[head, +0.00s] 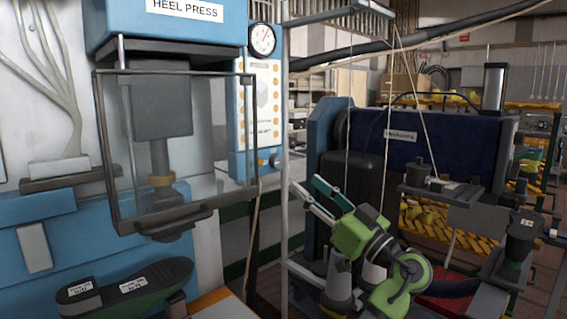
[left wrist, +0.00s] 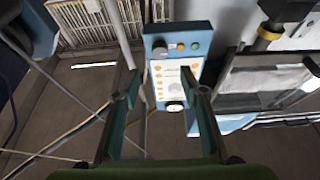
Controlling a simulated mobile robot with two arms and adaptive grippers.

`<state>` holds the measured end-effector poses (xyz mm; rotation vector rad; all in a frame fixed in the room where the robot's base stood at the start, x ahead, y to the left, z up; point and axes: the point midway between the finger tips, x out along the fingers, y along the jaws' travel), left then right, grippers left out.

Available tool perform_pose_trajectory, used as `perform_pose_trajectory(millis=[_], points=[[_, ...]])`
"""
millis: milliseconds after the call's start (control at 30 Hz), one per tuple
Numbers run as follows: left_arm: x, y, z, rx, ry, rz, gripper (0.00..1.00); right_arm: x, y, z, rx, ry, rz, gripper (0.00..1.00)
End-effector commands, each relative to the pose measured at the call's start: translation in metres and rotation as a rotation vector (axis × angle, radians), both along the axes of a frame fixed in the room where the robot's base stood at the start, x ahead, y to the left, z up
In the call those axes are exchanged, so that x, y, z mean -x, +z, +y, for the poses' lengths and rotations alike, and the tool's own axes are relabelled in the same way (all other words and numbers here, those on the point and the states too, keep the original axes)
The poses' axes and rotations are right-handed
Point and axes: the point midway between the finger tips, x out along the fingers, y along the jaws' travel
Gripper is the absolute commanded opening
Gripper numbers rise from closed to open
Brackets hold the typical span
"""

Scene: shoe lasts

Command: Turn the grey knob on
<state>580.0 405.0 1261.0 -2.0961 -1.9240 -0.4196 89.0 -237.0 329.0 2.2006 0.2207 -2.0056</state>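The grey knob (left wrist: 158,51) sits on the blue lower box of the control panel, beside an orange and a green button. The left wrist view shows this panel upside down. In the head view the knob (head: 274,160) is small and dark at the panel's lower right. My left gripper (head: 308,186) has a green body and is right of and below the panel. Its two teal-and-grey fingers are spread apart in the left wrist view (left wrist: 162,84), with the panel seen between and beyond them. Nothing is between the fingers, and they are apart from the knob. My right gripper is not seen.
The heel press (head: 155,35) with its clear guard stands left of the panel. A pressure gauge (head: 262,40) is above the panel. A thin grey post (head: 284,130) stands between panel and gripper. A blue-black machine (head: 440,135) is behind.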

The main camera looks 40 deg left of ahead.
Motion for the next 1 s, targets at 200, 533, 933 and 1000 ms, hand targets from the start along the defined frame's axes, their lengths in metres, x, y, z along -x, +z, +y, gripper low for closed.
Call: perform_pose_trajectory(millis=[200, 533, 933, 1000], points=[[-0.003, 0.023, 0.045, -0.002, 0.004, 0.001, 0.39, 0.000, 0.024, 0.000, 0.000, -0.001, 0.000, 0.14], [-0.007, 0.036, 0.084, 0.000, 0.001, 0.002, 0.39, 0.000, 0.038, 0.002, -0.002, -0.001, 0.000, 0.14], [-0.007, 0.036, 0.087, 0.000, 0.000, 0.001, 0.26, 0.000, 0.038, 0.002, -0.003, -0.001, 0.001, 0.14], [-0.007, 0.036, 0.087, 0.000, 0.000, 0.001, 0.08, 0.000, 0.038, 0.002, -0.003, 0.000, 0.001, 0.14]])
